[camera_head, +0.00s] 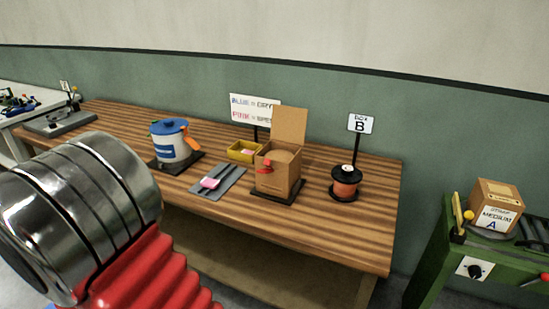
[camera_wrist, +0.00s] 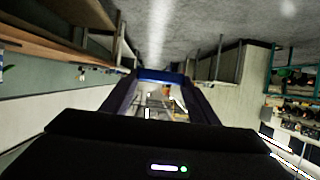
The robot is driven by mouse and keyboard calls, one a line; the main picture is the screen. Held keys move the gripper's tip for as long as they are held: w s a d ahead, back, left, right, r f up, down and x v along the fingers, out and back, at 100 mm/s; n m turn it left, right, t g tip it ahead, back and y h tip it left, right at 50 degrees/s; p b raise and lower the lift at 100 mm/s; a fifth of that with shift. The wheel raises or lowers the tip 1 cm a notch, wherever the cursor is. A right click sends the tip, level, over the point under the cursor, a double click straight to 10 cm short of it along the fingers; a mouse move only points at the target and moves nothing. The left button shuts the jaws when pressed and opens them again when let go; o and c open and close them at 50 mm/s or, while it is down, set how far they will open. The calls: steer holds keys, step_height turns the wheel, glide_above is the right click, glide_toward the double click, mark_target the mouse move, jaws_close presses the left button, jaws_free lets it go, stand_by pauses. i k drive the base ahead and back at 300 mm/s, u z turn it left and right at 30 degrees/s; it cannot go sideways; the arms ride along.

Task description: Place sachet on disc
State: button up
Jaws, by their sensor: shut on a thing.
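My gripper (camera_wrist: 160,84) shows in the wrist view, its two dark fingers shut on a flat blue sachet (camera_wrist: 160,75) that spans the fingertips. The gripper and this sachet are not in the head view. In the head view an open cardboard box (camera_head: 273,184) stands on a dark base on the wooden bench, its flap raised. A round tan disc (camera_head: 284,156) shows in the box's open top. A pink sachet (camera_head: 209,183) lies on a grey slotted plate (camera_head: 228,178) left of the box.
A yellow bin (camera_head: 240,152) with something pink inside stands behind the plate. A white tub (camera_head: 172,150) with a blue lid is further left. A copper-coloured spool (camera_head: 345,184) stands right of the box, below a "BOX B" sign (camera_head: 360,124). A closed carton (camera_head: 494,208) sits on a green machine.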

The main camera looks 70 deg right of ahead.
mark_target(280, 157)
steer(key=z, duration=1)
steer(key=i, duration=0.9)
steer(key=z, duration=0.15)
